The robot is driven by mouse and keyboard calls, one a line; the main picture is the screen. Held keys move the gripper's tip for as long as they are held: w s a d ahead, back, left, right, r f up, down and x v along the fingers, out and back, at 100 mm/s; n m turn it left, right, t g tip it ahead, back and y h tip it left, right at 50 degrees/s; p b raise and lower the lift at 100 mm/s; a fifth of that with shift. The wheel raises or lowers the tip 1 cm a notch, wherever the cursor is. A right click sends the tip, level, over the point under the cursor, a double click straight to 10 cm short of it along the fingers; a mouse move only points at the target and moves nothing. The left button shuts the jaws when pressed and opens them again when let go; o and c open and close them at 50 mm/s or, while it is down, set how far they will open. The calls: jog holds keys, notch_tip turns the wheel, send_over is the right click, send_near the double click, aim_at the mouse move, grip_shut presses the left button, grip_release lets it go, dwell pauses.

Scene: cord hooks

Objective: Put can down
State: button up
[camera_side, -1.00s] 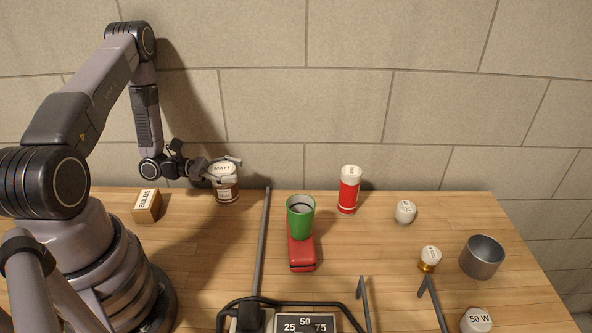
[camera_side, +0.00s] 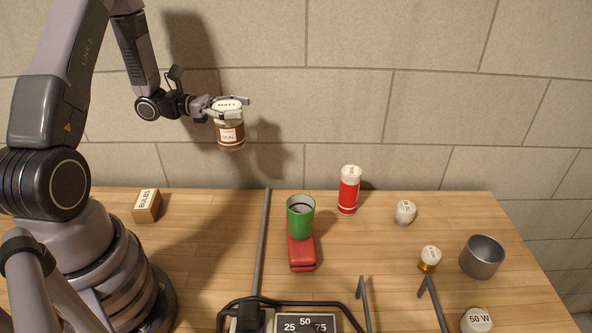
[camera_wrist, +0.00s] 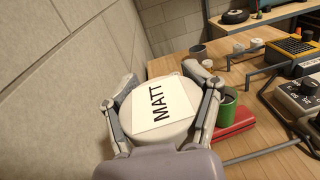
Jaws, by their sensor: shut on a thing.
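The can (camera_side: 230,134) is a brown jar-like container with a white lid marked MATT and a pale label on its side. My gripper (camera_side: 232,108) is shut around its upper part and holds it upright in the air, well above the back edge of the wooden table (camera_side: 210,260). In the wrist view the white lid (camera_wrist: 158,108) fills the space between my two fingers (camera_wrist: 163,100). The can's lower body is hidden in that view.
A box marked BULBS (camera_side: 147,206) stands at the back left. A green cup (camera_side: 300,218) is by a red case (camera_side: 302,254). A red-and-white canister (camera_side: 349,190), white-topped bulbs (camera_side: 405,212) and a grey pot (camera_side: 482,257) stand to the right. A dark rod (camera_side: 262,240) crosses the table.

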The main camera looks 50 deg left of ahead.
jog(key=w+d+m+g+h, duration=0.1)
jog(key=w+d+m+g, duration=0.1)
jog(key=w+d, duration=0.4)
jog(key=w+d+m+g+h, duration=0.1)
jog(key=w+d, duration=0.6)
jog(key=d, duration=0.7)
jog(key=shift+w+d+f+m+g+h, duration=0.25)
jog(key=shift+f+m+g+h, duration=0.2)
jog(key=shift+g, duration=0.65)
jog(key=shift+m+g+h, duration=0.25)
jog(key=shift+m+g, duration=0.3)
jog(key=shift+g, duration=0.35)
jog(key=x, duration=0.3)
jog(key=s+r+x, duration=0.1)
jog(key=x, duration=0.6)
jog(key=shift+s+d+r, duration=0.1)
jog(key=shift+d+r, duration=0.15)
jog(key=shift+d, duration=0.25)
jog(key=shift+d+f, duration=0.15)
jog(key=shift+f, duration=10.35)
jog(key=shift+f, duration=0.15)
jog(key=o, duration=1.3)
